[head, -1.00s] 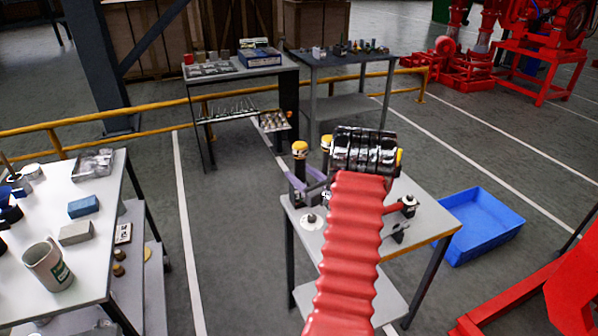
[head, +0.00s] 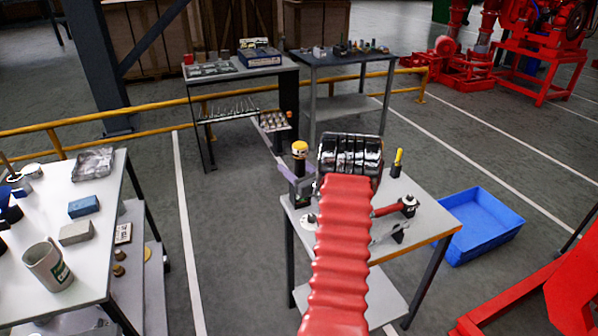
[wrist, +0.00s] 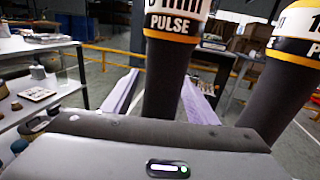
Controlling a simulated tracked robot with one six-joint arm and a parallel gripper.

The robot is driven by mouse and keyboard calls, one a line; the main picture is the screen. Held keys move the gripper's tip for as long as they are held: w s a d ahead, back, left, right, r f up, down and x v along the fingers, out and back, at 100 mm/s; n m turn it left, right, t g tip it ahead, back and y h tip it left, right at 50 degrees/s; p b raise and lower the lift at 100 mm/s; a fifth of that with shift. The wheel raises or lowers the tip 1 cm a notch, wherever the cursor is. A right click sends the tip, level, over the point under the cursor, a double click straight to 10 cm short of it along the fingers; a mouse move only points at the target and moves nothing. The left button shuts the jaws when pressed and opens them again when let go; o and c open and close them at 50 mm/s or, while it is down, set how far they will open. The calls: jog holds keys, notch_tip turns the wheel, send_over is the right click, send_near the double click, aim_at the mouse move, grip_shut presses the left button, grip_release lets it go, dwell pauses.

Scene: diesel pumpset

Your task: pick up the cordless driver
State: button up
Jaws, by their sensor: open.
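A dark upright tool with a white and yellow collar, seemingly the cordless driver (head: 299,152), stands on the small table's far left part. My gripper (head: 298,180) has pale purple fingers low beside its shaft. In the wrist view the open gripper (wrist: 160,82) has one finger on each side of this driver (wrist: 170,80), which is marked PULSE. Contact cannot be told. A second similar tool (wrist: 283,85) stands to the right, outside the fingers; in the head view my wrist hides it.
On the small table (head: 420,228) are a yellow-handled tool (head: 397,163), a red-handled tool (head: 395,208) and pliers (head: 385,232). A blue crate (head: 480,228) is on the floor to the right. A cluttered white table (head: 90,255) stands at left. Floor between the tables is clear.

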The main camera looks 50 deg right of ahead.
jog(key=shift+c, duration=0.4)
grip_shut()
dwell(0.4)
jog(key=shift+r, duration=0.1)
